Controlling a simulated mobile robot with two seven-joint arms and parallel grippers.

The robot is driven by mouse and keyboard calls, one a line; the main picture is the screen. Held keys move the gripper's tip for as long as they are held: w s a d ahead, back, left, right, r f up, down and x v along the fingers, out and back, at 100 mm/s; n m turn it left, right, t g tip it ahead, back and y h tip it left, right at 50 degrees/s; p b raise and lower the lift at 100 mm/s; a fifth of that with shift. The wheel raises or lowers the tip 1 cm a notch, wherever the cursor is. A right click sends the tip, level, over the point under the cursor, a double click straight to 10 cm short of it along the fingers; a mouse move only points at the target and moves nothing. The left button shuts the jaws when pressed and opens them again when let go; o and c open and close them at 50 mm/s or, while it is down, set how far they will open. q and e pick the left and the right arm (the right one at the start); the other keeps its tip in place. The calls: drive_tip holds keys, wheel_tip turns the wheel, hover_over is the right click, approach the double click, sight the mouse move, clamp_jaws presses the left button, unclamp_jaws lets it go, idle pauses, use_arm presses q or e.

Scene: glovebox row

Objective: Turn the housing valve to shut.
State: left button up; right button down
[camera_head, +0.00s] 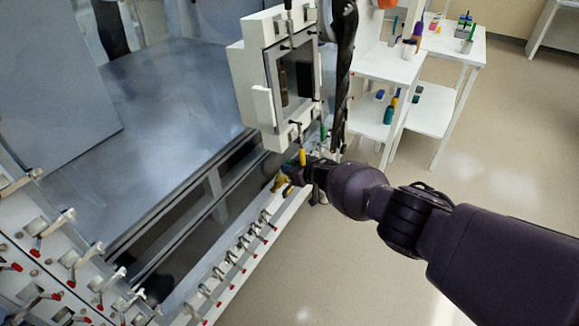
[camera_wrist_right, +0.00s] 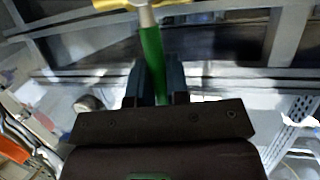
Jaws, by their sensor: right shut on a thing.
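The housing is a white box (camera_head: 249,88) with a grey-framed window, at the top middle of the head view. My right gripper (camera_head: 297,178) is just below it, at the right end of a white rail. In the right wrist view my right gripper (camera_wrist_right: 158,88) is shut on a green handle (camera_wrist_right: 152,52), which stands between its two fingers. The handle runs up to a pale metal neck and a yellow part (camera_wrist_right: 168,5) at the top edge. Yellow parts (camera_head: 280,183) also show beside the gripper in the head view. The handle's grip is mostly hidden there. My left gripper is out of view.
A row of red-tipped levers (camera_head: 237,262) runs along the front rail, with more levers (camera_head: 68,258) at the lower left. A dark twisted hanging thing (camera_head: 343,65) is right of the housing. White tables (camera_head: 440,45) stand behind. The floor at right is clear.

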drive_tip(key=shift+w+d, duration=0.15)
idle(0.4)
drive_tip(key=c, duration=1.1)
unclamp_jaws()
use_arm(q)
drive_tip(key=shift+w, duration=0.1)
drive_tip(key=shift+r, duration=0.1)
use_arm(e)
drive_tip(key=shift+d+r+p, duration=0.15)
drive_tip(key=shift+r+p, duration=0.15)
drive_tip(key=shift+p, duration=0.1)
use_arm(q)
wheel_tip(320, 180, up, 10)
drive_tip(key=p, duration=0.9)
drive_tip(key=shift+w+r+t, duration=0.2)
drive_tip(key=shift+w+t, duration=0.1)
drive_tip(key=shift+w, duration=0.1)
use_arm(e)
drive_tip(key=v, duration=1)
drive_tip(key=shift+s, duration=0.25)
